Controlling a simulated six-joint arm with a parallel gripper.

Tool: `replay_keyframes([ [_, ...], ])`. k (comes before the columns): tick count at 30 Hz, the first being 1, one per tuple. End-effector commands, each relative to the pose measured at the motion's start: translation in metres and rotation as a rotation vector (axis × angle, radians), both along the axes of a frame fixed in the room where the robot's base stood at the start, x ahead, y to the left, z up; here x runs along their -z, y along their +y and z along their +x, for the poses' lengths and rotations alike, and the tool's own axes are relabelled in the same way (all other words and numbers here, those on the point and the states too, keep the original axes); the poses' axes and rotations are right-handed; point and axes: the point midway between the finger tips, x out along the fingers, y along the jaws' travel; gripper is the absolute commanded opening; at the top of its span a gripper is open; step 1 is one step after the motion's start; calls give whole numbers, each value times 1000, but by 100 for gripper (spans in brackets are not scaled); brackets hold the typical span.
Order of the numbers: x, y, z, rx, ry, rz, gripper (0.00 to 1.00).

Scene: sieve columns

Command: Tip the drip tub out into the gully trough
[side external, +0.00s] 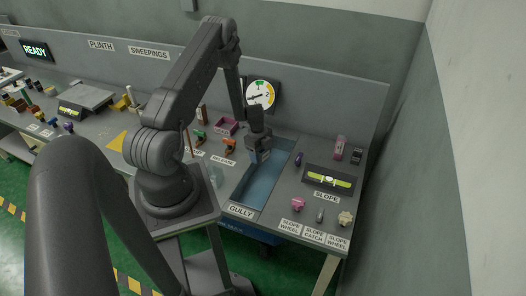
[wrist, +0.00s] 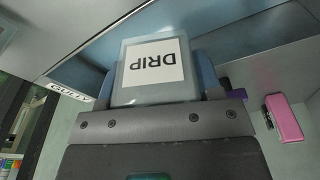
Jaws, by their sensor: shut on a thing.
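My gripper (side external: 262,155) is shut on the drip tub (wrist: 150,94), a pale grey-blue tub with a white DRIP label. The label reads upside down in the wrist view, where the tub sits between my gripper's jaws (wrist: 157,98). In the side view the tub is small and mostly hidden by my gripper. The gully trough (side external: 247,190) is a long blue recess in the bench, with a GULLY label at its near end. My gripper is over the trough's far half. The tub's contents are not visible.
Right of the trough are a purple knob (side external: 298,159), a slope level (side external: 328,179), a pink slope wheel (side external: 298,204) and a pink-topped bottle (side external: 339,147). A round gauge (side external: 261,94) stands behind. A pink tray (side external: 226,126) and orange release (side external: 229,146) are to the left.

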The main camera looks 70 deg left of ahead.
Motion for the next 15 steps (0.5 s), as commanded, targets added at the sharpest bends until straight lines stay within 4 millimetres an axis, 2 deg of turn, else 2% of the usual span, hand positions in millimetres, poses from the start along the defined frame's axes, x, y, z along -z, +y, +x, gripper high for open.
replay_keyframes([
  [15, 0, 3, 1, 3, 76, 166, 36],
])
